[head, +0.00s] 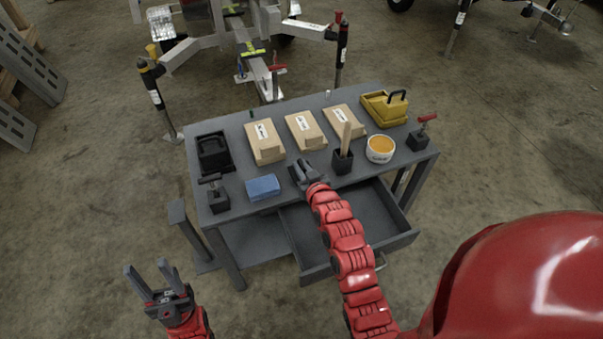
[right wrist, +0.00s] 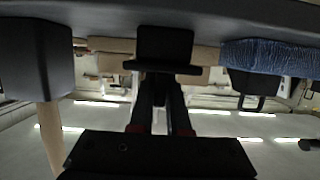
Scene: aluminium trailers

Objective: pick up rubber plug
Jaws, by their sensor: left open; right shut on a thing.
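The rubber plug (right wrist: 164,46) is a small black piece with a wider flange. In the right wrist view, which is upside down, it stands on the grey tabletop between the tips of my right gripper (right wrist: 160,84). In the head view my right gripper (head: 301,172) is low at the front edge of the table and hides most of the plug. It is shut on the plug, which appears to touch the table. My left gripper (head: 152,276) is open and empty, off the table at the lower left.
The grey table (head: 290,193) holds a blue block (head: 262,187), a black holder with a wooden handle (head: 343,160), a white bowl (head: 380,149), paper packs (head: 305,132), a yellow box (head: 384,108) and a black tray (head: 213,152). An open drawer (head: 350,220) juts out below my right arm.

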